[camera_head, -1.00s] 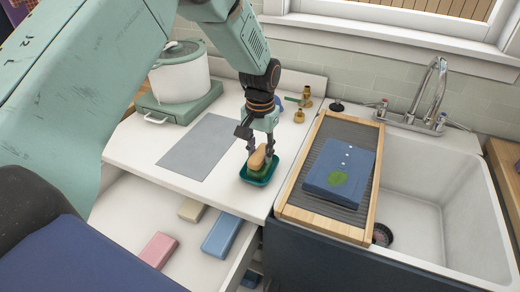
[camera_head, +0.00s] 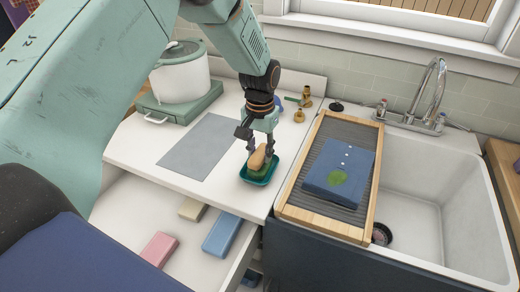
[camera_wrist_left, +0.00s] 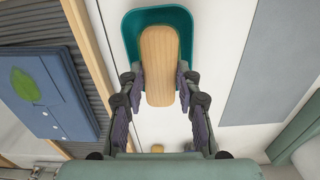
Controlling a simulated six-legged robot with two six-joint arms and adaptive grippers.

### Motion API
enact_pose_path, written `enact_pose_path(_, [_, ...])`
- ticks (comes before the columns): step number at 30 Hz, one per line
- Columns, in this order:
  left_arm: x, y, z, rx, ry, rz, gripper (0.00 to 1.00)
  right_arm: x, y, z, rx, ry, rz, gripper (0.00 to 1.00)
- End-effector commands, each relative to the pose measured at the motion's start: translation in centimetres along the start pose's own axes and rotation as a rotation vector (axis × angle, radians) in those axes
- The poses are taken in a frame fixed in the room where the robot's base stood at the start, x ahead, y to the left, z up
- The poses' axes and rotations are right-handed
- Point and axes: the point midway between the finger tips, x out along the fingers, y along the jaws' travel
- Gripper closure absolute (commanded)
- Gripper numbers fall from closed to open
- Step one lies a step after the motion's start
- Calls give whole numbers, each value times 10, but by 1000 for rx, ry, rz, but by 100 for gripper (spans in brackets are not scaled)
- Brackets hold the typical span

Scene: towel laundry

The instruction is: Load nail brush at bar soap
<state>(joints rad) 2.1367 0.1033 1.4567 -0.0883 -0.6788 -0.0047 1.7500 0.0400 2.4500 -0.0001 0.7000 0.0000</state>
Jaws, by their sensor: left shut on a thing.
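The nail brush (camera_head: 257,157) has a tan wooden back and is held by my left gripper (camera_head: 262,150) over a small teal dish (camera_head: 258,183). Something green, likely the bar soap (camera_head: 263,170), shows in the dish just below the brush; whether they touch is hard to tell. In the left wrist view the fingers of my left gripper (camera_wrist_left: 160,82) close on both sides of the brush (camera_wrist_left: 159,55). There the brush covers much of the teal dish (camera_wrist_left: 130,35) and hides the soap. My right gripper is not in view.
A ridged wooden-framed board (camera_head: 365,225) with a folded blue cloth (camera_head: 325,175) lies right of the dish, beside the sink (camera_head: 440,220). A grey mat (camera_head: 198,148) and a white pot (camera_head: 180,75) are left. Pink (camera_head: 159,249) and blue (camera_head: 222,235) blocks lie in an open drawer.

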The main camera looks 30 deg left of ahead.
Motion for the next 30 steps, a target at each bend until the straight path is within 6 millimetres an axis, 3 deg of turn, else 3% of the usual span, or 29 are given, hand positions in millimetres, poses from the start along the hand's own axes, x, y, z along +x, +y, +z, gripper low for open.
enact_pose_path(13, [-1, 0, 2, 0, -7, 0, 92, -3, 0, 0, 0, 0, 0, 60])
enact_pose_path(30, [-42, 0, 1, 0, -2, 0, 92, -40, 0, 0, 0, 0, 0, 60])
